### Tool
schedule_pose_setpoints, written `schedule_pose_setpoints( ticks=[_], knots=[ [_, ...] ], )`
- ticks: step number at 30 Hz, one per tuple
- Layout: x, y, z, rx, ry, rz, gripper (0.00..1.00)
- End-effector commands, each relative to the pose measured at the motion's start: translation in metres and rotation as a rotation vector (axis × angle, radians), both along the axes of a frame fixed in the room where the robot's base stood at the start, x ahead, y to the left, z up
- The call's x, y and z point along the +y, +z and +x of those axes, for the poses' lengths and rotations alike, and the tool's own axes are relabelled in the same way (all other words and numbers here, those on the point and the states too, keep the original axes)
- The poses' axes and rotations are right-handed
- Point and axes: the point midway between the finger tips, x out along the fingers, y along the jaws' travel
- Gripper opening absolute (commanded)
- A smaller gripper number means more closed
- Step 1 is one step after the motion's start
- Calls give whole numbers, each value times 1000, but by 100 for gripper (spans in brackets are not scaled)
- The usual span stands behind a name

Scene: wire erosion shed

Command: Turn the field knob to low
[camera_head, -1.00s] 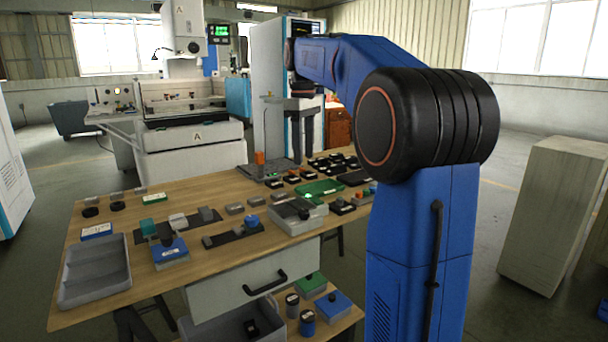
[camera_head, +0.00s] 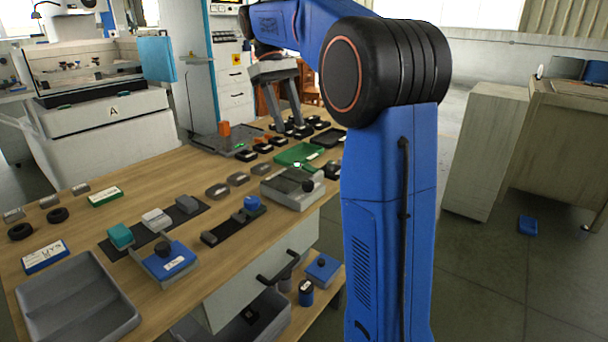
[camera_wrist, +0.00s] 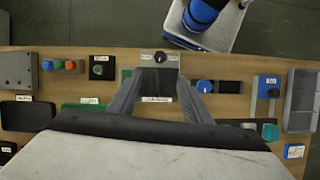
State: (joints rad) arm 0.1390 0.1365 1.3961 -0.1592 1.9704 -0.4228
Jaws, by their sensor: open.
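My gripper (camera_head: 285,125) is open and empty, with its two fingers pointing down over the workbench; it also shows in the wrist view (camera_wrist: 168,80). In the wrist view the fingertips lie over a grey box with a black knob (camera_wrist: 160,57), but the height above it is unclear. That grey box's knob (camera_head: 307,186) shows near the bench's front edge in the head view. A blue knob (camera_head: 251,203) sits on a dark strip beside it. A blue box (camera_head: 167,262) with a black knob stands further left. The labels are too small to read, so I cannot tell which is the field knob.
The wooden bench (camera_head: 130,215) holds a grey tray (camera_head: 75,310), a green tray (camera_head: 300,155) and several small black items. A drawer handle (camera_head: 275,270) sticks out at the front.

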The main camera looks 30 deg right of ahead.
Motion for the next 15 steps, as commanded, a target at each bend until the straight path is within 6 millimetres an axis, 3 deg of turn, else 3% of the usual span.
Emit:
schedule_pose_setpoints(
  ticks=[15],
  knots=[
    [-8,-81,-34,2,-1,1,45]
  ],
)
